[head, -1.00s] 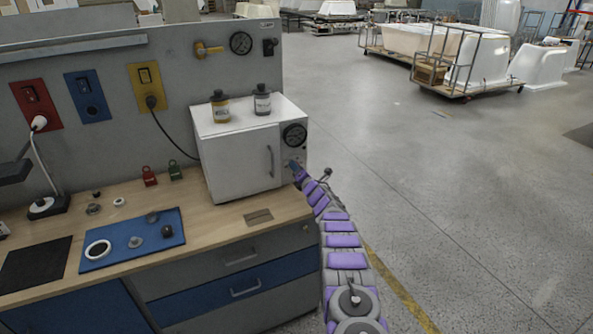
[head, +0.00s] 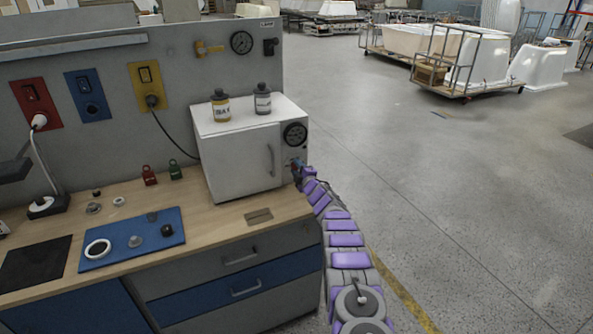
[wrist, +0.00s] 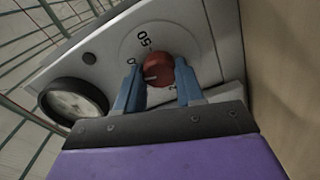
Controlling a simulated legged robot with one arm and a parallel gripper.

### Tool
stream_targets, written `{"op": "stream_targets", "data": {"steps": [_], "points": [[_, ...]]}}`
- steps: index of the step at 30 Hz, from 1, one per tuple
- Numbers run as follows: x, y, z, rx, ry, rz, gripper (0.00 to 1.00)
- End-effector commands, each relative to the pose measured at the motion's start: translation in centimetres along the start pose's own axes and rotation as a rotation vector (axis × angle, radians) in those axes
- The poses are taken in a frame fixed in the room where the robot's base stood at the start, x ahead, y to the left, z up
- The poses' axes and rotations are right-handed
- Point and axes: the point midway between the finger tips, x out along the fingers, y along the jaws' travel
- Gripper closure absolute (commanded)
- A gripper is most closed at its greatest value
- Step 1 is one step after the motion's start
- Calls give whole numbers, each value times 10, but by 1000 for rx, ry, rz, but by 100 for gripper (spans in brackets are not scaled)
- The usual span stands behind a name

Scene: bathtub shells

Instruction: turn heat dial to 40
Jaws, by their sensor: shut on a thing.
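The white oven (head: 238,160) stands at the right end of the bench, its door closed. Its heat dial (wrist: 157,66) is a red knob with a pale mark on the panel, with "50" and partly hidden digits printed around it. My gripper (wrist: 158,74) has one blue finger on each side of the knob and is shut on it. In the head view, my gripper (head: 297,168) is at the oven's front right panel, below the gauge, and the knob is mostly hidden there.
A round black gauge (head: 295,134) sits above the dial. Two bottles (head: 221,105) (head: 263,99) stand on the oven. A blue mat (head: 130,255) with small parts and two padlocks (head: 149,175) (head: 175,169) are on the bench. Open floor lies to the right.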

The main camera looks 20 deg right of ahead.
Motion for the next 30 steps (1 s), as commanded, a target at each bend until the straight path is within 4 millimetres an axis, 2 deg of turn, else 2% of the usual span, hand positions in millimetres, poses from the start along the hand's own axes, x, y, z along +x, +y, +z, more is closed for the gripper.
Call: {"op": "stream_targets", "data": {"steps": [1,12,29,30], "points": [[-2,-1,6,33,-9,-1,93],[-2,-2,6,203,-10,-3,93],[-2,-5,7,237,-12,-6,93],[-2,-5,7,237,-13,-7,62]]}}
